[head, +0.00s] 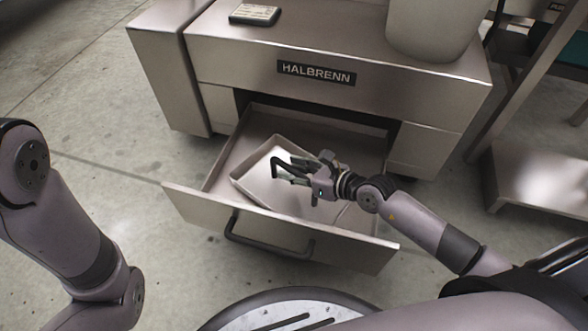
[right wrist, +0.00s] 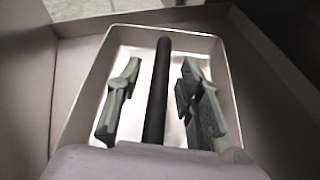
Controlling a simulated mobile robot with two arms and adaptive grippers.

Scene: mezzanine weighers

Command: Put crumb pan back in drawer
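The crumb pan (head: 258,172) is a shallow pale metal tray lying inside the open drawer (head: 207,203), turned slightly against its walls. In the right wrist view the pan (right wrist: 98,62) has a bright floor and a dark bar handle (right wrist: 158,95) running above it. My right gripper (head: 290,171) is over the pan. Its two fingers (right wrist: 160,80) are apart, one on each side of the handle, with gaps visible. The gripper and forearm hide the pan's right part. My left arm shows at the left edge, but its gripper is outside the view.
The drawer extends from the steel HALBRENN cabinet (head: 240,59), with a dark pull handle (head: 268,245) on its front. A small dark device (head: 254,14) and a large pale container (head: 432,28) stand on top. A metal frame with a low shelf (head: 540,178) is at right. Concrete floor is clear at left.

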